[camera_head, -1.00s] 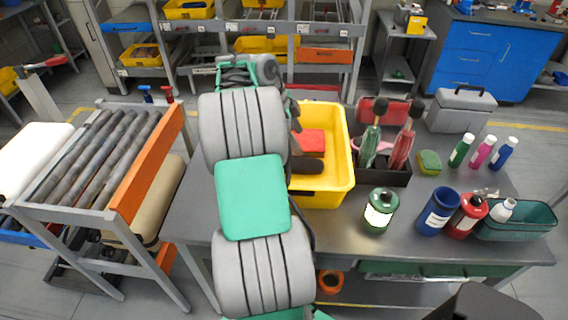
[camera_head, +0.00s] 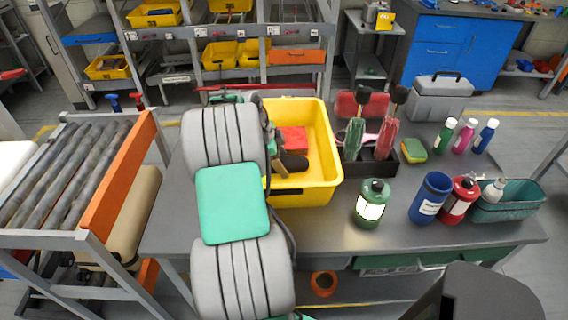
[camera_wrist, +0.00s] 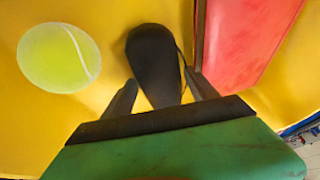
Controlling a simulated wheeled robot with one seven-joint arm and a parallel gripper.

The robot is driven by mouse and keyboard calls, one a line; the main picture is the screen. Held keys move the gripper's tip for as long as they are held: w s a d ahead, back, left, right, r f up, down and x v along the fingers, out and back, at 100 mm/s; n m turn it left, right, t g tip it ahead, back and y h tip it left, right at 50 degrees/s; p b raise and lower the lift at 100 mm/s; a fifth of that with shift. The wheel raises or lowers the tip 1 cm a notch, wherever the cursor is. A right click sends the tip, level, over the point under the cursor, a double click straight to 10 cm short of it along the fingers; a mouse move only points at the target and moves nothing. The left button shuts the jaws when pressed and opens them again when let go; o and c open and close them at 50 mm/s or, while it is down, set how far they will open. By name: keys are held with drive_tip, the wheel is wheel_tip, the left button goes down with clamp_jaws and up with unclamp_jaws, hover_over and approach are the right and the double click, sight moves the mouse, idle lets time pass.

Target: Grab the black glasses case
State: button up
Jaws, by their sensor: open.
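The black glasses case (camera_head: 294,162) lies in the yellow bin (camera_head: 308,194) on the grey table. In the wrist view the case (camera_wrist: 153,58) is a dark elongated shape pointing at my gripper (camera_wrist: 159,80). Its near end is between my two dark fingertips, which are apart. I cannot tell whether the fingers touch it. In the head view my arm comes down at the bin's left side and the fingers are mostly hidden.
A red box (camera_wrist: 245,38) is close to the right of the case and a yellow-green tennis ball (camera_wrist: 58,57) is to its left. A black caddy with bottles (camera_head: 378,165) stands right of the bin. A roller conveyor (camera_head: 62,175) is at the left.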

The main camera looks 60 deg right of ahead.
drive_tip(key=shift+r, duration=0.1)
drive_tip(key=c, duration=1.2)
drive_tip(key=shift+r, duration=0.1)
